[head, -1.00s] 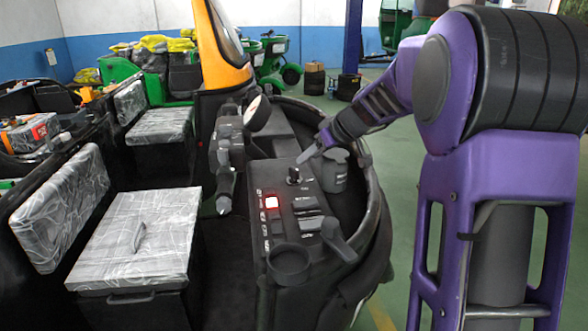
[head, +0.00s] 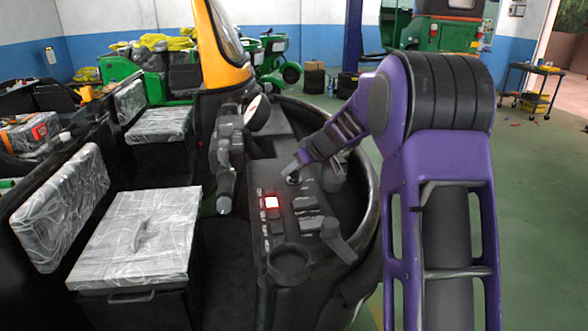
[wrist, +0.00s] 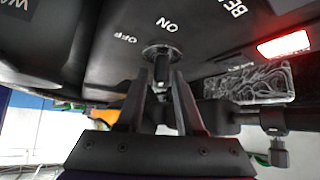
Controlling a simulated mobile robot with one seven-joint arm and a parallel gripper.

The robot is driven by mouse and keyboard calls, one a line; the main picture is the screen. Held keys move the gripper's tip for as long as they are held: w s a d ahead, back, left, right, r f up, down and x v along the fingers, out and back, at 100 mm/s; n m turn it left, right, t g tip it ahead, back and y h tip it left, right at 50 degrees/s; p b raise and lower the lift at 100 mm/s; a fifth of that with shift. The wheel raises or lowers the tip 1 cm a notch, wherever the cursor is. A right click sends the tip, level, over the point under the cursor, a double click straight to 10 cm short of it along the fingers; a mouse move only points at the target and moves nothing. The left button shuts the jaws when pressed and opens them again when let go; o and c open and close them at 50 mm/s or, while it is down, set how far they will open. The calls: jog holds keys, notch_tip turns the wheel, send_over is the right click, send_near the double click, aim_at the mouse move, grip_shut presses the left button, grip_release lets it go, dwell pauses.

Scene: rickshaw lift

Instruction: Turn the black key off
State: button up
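The black key (wrist: 161,66) stands in its round switch on the dark dashboard panel, with ON and OFF lettered beside it in the wrist view. In the wrist view my gripper (wrist: 160,82) has one finger on each side of the key. The fingers look apart, with a narrow gap to the key, and I cannot see them touching it. I cannot tell exactly which mark the key points to.
A lit red switch (head: 271,202) sits left of the key on the panel and also glows in the wrist view (wrist: 284,45). A cup holder (head: 289,262) and a lever (head: 338,243) are nearer. Handlebar controls (head: 226,150) stand to the left. Open floor lies right.

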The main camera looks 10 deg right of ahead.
grip_shut()
jog(key=shift+f+b, duration=0.1)
jog(key=shift+b, duration=0.35)
jog(key=shift+d+f+n+g+y+b, duration=0.15)
jog(key=shift+n+g+y+b, duration=0.45)
jog(key=shift+n+b, duration=0.5)
jog(key=shift+r+n+g+y+b, duration=0.2)
jog(key=shift+n+g+y+b, duration=0.5)
jog(key=shift+n, duration=0.5)
jog(key=n+g+p, duration=0.1)
jog(key=n+g+y+p, duration=0.1)
jog(key=n+p, duration=0.1)
jog(key=shift+r+n+y, duration=0.3)
jog(key=n+g+p, duration=0.2)
jog(key=p, duration=0.1)
jog(key=shift+p, duration=0.3)
jog(key=shift+f+n+g+p, duration=0.15)
jog(key=shift+n+g+p, duration=0.35)
jog(key=shift+n+p, duration=0.5)
jog(key=shift+f+p, duration=0.1)
jog(key=shift+p, duration=0.2)
jog(key=shift+o, duration=1.6)
grip_release()
